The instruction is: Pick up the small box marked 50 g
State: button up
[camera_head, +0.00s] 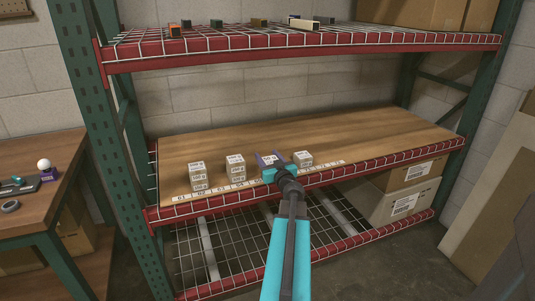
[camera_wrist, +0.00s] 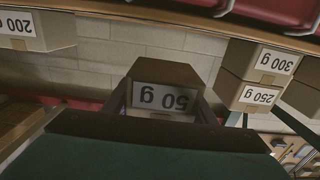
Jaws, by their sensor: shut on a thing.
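In the head view my gripper (camera_head: 270,160) is over the wooden shelf (camera_head: 340,135), between neighbouring boxes, and the held box (camera_head: 269,159) shows only partly between the fingers. I cannot tell whether the box touches the shelf.
A 200 g box (camera_wrist: 38,30) stands right of my gripper in the head view (camera_head: 303,159). A red-edged upper shelf (camera_head: 300,43) is above.

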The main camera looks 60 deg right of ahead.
aim_at(267, 164)
jog(key=s+a, duration=0.2)
jog(key=a, duration=0.1)
jog(key=s+a, duration=0.1)
jog(key=a, duration=0.1)
jog(key=shift+r+p, duration=0.3)
jog(key=shift+p, duration=0.05)
jog(key=shift+r+p, duration=0.15)
jog(key=shift+p, duration=1)
jog(key=shift+a+p, duration=0.2)
jog(key=shift+p, duration=0.6)
jog(key=a+p, duration=0.1)
jog(key=p, duration=0.4)
jog(key=shift+s, duration=0.3)
jog(key=p, duration=0.2)
jog(key=shift+s+a+r+p, duration=0.15)
jog(key=shift+s+a+p, duration=0.1)
jog(key=shift+a+p, duration=0.05)
jog(key=s+a+p, duration=0.1)
jog(key=a+p, duration=0.1)
jog(key=p, duration=0.1)
jog(key=shift+s+a+p, duration=0.15)
jog(key=shift+s+p, duration=0.05)
jog(key=shift+p, duration=0.15)
